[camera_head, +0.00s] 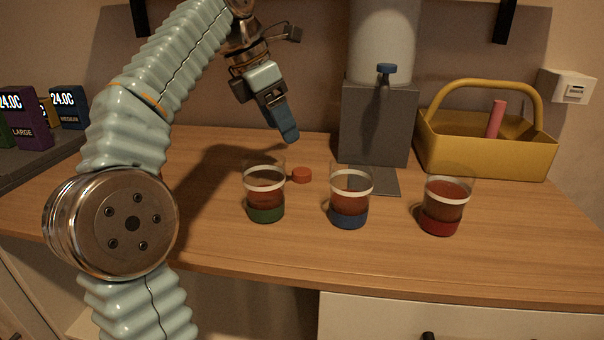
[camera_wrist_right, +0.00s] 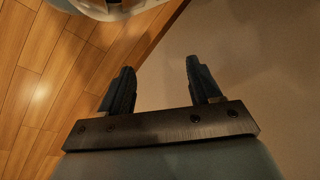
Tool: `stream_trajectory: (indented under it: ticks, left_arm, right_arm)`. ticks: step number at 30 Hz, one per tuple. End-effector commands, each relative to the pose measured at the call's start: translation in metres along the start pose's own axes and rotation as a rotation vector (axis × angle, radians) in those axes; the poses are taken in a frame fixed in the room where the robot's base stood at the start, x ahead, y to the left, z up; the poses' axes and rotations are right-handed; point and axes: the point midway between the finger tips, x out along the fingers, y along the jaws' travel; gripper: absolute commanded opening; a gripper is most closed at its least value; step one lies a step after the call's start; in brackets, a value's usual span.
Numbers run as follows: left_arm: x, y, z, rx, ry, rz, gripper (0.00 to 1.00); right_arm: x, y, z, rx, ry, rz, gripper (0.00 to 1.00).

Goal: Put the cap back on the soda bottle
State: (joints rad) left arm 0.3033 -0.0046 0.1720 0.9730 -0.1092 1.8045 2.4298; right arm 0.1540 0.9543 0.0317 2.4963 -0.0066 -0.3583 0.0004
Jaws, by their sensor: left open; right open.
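A small red cap (camera_head: 302,174) lies on the wooden counter, just behind and right of the green-based cup. No soda bottle can be made out in either view. My left gripper (camera_head: 287,132) hangs above the counter, behind and above the cap and apart from it. It is open and nothing shows between its fingers; one finger largely hides the other. My right gripper (camera_wrist_right: 157,70) shows only in the right wrist view, open and empty, with floor and a pale surface beyond it.
Three cups of dark red drink stand along the front: green-based (camera_head: 266,213), blue-based (camera_head: 348,218) and red-based (camera_head: 440,226). Behind them are a grey dispenser (camera_head: 365,125) with a blue tap and a yellow basket (camera_head: 485,160). Labelled boxes (camera_head: 30,125) stand far left. The counter's middle left is clear.

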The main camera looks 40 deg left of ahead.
Motion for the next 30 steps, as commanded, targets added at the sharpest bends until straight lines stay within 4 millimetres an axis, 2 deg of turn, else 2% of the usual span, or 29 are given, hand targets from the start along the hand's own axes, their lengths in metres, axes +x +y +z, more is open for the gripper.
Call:
stream_trajectory:
  ticks: [3, 7, 12, 22, 30]
  left_arm:
    - [0.025, 0.0, -0.001, -0.001, 0.004, -0.002, 0.7]
    - [0.045, 0.0, 0.0, 0.0, 0.002, -0.001, 0.7]
    - [0.055, 0.0, 0.0, 0.001, 0.0, 0.0, 0.7]
    - [0.058, 0.001, 0.0, 0.001, 0.0, 0.0, 0.7]
    - [0.096, 0.004, -0.001, 0.001, 0.002, -0.002, 0.7]
  right_arm:
    - [0.0, 0.0, 0.0, 0.0, 0.0, 0.0, 0.63]
    - [0.0, 0.0, 0.0, 0.0, 0.0, 0.0, 0.63]
    - [0.0, 0.0, 0.0, 0.0, 0.0, 0.0, 0.63]
    - [0.0, 0.0, 0.0, 0.0, 0.0, 0.0, 0.63]
    - [0.0, 0.0, 0.0, 0.0, 0.0, 0.0, 0.63]
